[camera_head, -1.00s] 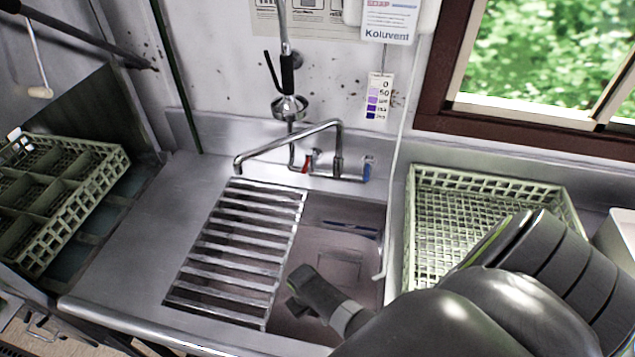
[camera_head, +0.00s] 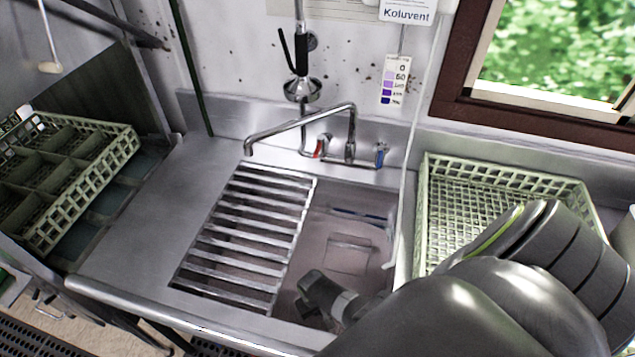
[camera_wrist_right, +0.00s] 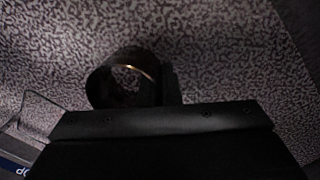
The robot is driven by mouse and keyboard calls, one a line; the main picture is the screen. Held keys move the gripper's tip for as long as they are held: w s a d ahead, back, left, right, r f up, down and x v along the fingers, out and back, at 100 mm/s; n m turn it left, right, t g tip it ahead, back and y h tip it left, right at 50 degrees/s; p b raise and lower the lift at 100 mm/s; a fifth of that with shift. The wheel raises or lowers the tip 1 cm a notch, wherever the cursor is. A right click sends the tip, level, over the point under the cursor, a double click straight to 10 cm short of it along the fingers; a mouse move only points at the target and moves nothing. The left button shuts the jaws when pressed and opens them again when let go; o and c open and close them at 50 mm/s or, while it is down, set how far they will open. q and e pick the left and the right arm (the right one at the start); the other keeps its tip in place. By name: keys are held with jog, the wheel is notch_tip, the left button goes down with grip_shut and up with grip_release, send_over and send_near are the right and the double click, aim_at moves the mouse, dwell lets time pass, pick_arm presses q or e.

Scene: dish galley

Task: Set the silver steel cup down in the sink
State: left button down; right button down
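My right gripper (camera_head: 318,292) reaches down into the open right part of the steel sink (camera_head: 350,228), beside the slatted rack. Its fingertips point left, and the arm hides its back part. In the right wrist view, a dark round open thing with a thin bright rim (camera_wrist_right: 125,77) shows just beyond the gripper's dark body, over a speckled grey surface. It may be the steel cup, but shadow hides its colour. I cannot tell whether the fingers close on it. No cup shows clearly in the head view. My left gripper is out of view.
A slatted metal rack (camera_head: 245,237) covers the sink's left part. A faucet (camera_head: 352,125) arches over the back. A pale green basket (camera_head: 455,205) stands to the right and a compartment rack (camera_head: 100,185) to the left. The counter (camera_head: 160,205) left of the sink is clear.

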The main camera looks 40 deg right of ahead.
jog(key=shift+f+b, duration=1.65)
jog(key=shift+f, duration=0.15)
jog(key=shift+f, duration=0.1)
jog(key=c, duration=1.6)
grip_release()
jog(key=shift+c, duration=0.2)
jog(key=shift+r+p, duration=0.35)
jog(key=shift+r, duration=0.3)
notch_tip(320, 180, up, 11)
jog(key=p, duration=0.3)
jog(key=shift+a+p, duration=0.3)
jog(key=shift+a, duration=0.15)
